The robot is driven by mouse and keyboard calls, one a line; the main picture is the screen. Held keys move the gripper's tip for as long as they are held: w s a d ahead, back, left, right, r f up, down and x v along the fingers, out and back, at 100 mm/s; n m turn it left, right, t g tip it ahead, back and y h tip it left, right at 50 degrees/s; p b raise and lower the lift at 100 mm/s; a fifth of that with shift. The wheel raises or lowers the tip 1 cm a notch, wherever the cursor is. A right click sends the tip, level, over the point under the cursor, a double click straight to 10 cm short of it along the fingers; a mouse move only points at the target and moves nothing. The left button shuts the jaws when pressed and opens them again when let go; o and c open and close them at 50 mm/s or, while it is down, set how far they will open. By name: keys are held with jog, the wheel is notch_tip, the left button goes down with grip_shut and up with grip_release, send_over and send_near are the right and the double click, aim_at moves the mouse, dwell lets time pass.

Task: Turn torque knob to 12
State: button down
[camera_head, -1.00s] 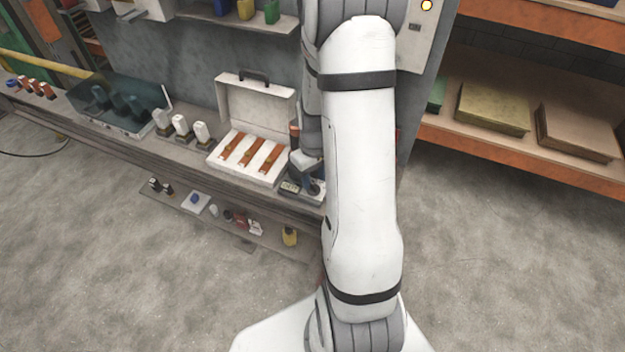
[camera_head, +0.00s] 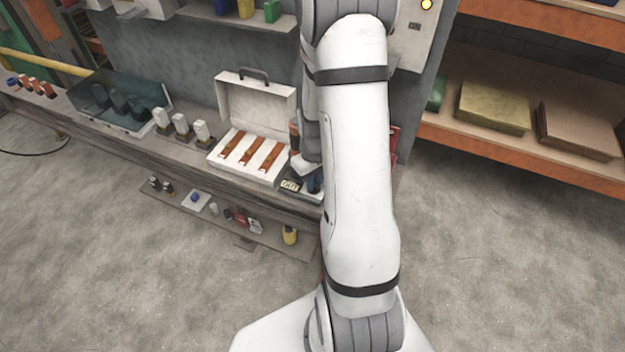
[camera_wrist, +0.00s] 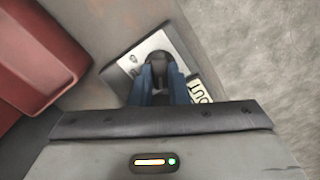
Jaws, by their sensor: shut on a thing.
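The torque knob (camera_wrist: 158,62) is a dark round knob on a pale metal plate (camera_wrist: 126,66) in the wrist view. My gripper (camera_wrist: 161,78) has two blue fingers, one on each side of the knob, and is shut on it. In the head view my gripper (camera_head: 314,182) is at the right end of the bench, mostly hidden behind my arm, and the knob cannot be made out there. A small pale label or display (camera_head: 290,185) sits beside it. In the wrist view a white label reading "OUT" (camera_wrist: 202,91) is right of the fingers. No number setting is readable.
A white open case (camera_head: 227,151) with orange-brown strips stands just left of my gripper. A red object (camera_wrist: 38,52) is close at the left in the wrist view. A lower shelf (camera_head: 222,219) holds small items. Orange shelving (camera_head: 530,165) stands at the right.

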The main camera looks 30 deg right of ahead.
jog(key=shift+a, duration=0.15)
jog(key=shift+m, duration=0.3)
jog(key=m+b, duration=0.2)
jog(key=shift+f+m, duration=0.1)
jog(key=shift+m, duration=0.3)
jog(key=shift+d+m+b, duration=0.2)
jog(key=shift+m+b, duration=0.5)
jog(key=shift+m, duration=1.5)
jog(key=c, duration=1.4)
grip_release()
